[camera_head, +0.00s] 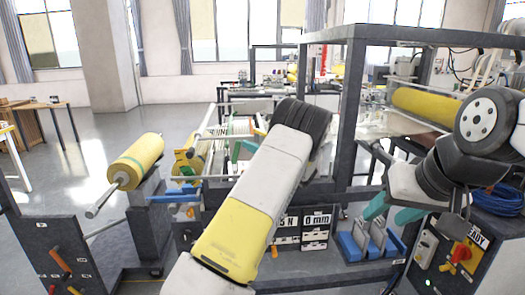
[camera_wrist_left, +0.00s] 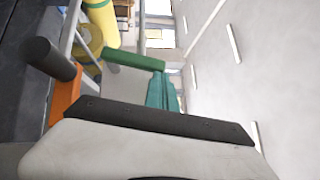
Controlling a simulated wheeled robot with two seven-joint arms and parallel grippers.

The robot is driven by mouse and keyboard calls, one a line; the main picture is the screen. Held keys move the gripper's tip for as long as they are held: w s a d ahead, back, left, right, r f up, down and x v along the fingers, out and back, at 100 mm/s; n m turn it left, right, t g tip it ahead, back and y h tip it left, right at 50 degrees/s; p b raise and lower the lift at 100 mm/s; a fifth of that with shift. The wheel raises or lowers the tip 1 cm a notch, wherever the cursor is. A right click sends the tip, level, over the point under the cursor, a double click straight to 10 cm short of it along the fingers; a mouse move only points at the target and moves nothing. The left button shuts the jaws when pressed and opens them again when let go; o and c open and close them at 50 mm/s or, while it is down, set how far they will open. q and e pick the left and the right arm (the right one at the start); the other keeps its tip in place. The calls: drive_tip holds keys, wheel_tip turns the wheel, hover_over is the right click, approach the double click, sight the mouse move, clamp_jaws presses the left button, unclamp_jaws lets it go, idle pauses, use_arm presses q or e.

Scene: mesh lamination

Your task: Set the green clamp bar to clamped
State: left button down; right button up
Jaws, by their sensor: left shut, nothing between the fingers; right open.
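The green clamp bar (camera_wrist_left: 133,60) shows in the left wrist view as a short bar lying nearly crosswise, with its right end close to my left fingertips. My left gripper (camera_wrist_left: 160,80) has teal fingers closed together with nothing between them. I cannot tell whether they touch the bar. In the head view my left gripper (camera_head: 238,150) shows only as a bit of teal beside my forearm, which hides much of the machine there. My right gripper (camera_head: 392,211) is open and empty, with its teal fingers spread above the blue tray.
A yellow roll (camera_head: 137,161) sits on a shaft at the left. The blue tray (camera_head: 350,247) holds grey parts. A control box (camera_head: 448,255) with a red-and-yellow switch stands at the right. An orange lever (camera_wrist_left: 64,102) is near my left gripper. A dark frame post (camera_head: 350,115) rises between my arms.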

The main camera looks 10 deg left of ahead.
use_arm(q)
drive_tip(key=a+n+h, duration=0.1)
drive_tip(key=s+a+r+n+g+h, duration=0.1)
drive_tip(key=a, duration=0.1)
drive_tip(key=a+r+n+g+h, duration=0.1)
drive_tip(key=n, duration=0.1)
drive_tip(key=shift+s+a+h, duration=0.15)
drive_tip(key=shift+h, duration=0.15)
drive_tip(key=shift+s+a+f+n+g+h, duration=0.15)
drive_tip(key=shift+s+a+n+h, duration=0.1)
drive_tip(key=shift+a+n+h, duration=0.45)
drive_tip(key=shift+s+a+r+n+g+h, duration=0.2)
drive_tip(key=shift+a+n+h, duration=0.3)
drive_tip(key=shift+a+h, duration=0.4)
drive_tip(key=shift+s+a+f, duration=0.1)
drive_tip(key=shift+a+f, duration=0.1)
approach(237, 141)
drive_tip(key=shift+s+d+r, duration=0.15)
drive_tip(key=shift+s+r, duration=0.2)
drive_tip(key=shift+r, duration=0.25)
drive_tip(key=shift+s+d+r, duration=0.2)
drive_tip(key=shift+s+r, duration=0.2)
drive_tip(key=shift+r, duration=0.15)
